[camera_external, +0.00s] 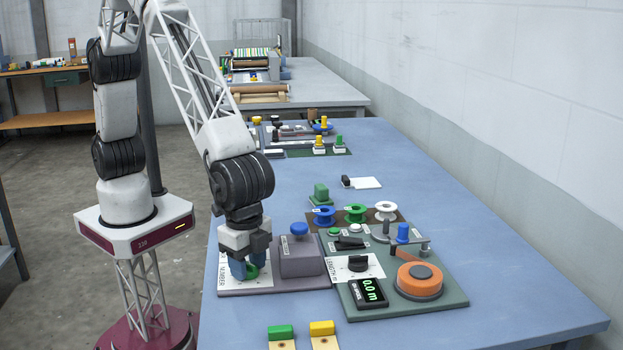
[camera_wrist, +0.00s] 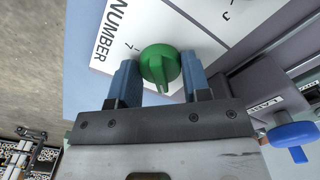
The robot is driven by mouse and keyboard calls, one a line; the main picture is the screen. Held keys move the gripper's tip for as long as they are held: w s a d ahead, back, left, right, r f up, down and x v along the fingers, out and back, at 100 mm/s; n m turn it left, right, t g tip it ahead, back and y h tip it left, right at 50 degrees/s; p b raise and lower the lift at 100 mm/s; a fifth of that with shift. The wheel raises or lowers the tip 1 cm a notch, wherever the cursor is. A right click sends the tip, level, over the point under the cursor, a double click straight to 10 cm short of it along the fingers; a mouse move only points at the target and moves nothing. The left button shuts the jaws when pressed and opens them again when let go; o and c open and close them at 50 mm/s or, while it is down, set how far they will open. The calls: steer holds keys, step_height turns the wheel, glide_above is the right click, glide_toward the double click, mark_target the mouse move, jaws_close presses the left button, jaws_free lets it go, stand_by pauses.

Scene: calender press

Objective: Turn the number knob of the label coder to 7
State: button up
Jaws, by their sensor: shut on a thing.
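The green number knob (camera_wrist: 159,64) sits on a white dial plate (camera_wrist: 188,22) marked NUMBER, on the label coder's mauve base (camera_external: 280,288). My gripper (camera_external: 245,268) is over the plate, pointing down. In the wrist view its two blue fingers (camera_wrist: 160,82) stand on either side of the knob, and they are shut on it. The knob's raised ridge points down the picture, toward the gripper. A 7 shows on the plate just left of the knob, near the word NUMBER. Other marks are partly cut off or hidden, so the knob's exact setting is hard to read.
The blue table (camera_external: 500,280) is clear at right.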

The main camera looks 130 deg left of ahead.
mark_target(248, 263)
steer(key=m, duration=1.2)
steer(key=shift+m, duration=0.4)
steer(key=m, duration=1.3)
steer(key=o, duration=0.9)
steer(key=shift+r, duration=0.1)
steer(key=shift+r, duration=3.85)
